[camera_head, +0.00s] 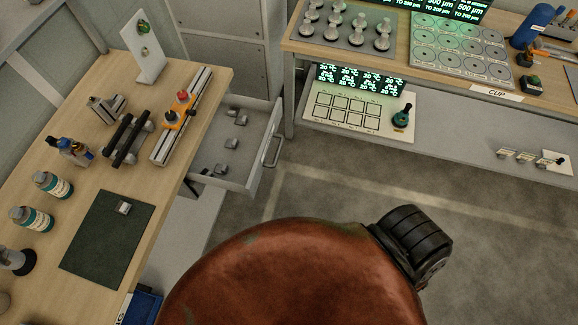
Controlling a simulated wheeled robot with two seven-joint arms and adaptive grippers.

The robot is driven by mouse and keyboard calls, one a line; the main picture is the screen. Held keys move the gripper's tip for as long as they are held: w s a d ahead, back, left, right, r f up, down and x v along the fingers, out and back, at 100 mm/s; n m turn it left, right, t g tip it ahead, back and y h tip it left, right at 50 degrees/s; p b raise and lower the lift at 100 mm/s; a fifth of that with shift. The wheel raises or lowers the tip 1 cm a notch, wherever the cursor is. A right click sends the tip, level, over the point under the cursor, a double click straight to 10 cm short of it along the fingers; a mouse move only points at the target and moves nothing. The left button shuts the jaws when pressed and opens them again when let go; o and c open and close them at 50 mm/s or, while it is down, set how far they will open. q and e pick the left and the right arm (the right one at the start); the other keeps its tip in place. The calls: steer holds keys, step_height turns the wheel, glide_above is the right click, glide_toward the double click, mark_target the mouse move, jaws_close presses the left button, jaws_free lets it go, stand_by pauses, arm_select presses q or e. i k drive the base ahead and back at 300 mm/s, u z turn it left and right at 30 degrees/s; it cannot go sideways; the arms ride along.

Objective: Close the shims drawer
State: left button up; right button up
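The drawer (256,160) is pulled out from under the left bench, over the floor. Its grey front faces right and carries a long bar handle (271,150). Several small grey metal pieces (233,143) lie inside it. The bench top hides the drawer's inner left part. I cannot read a label on the drawer. Neither of my grippers is in view, and nothing is seen touching the drawer or its handle.
The left wooden bench (190,80) holds a rail fixture (182,112), bottles (52,185) and a dark green mat (108,240). A second bench (450,75) with trays stands at the back right. Grey floor (330,185) lies open right of the drawer.

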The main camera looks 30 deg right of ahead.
mark_target(247, 164)
steer(key=u, duration=0.15)
steer(key=k, duration=0.45)
steer(key=z, duration=1)
steer(key=i, duration=0.95)
steer(key=u, duration=0.25)
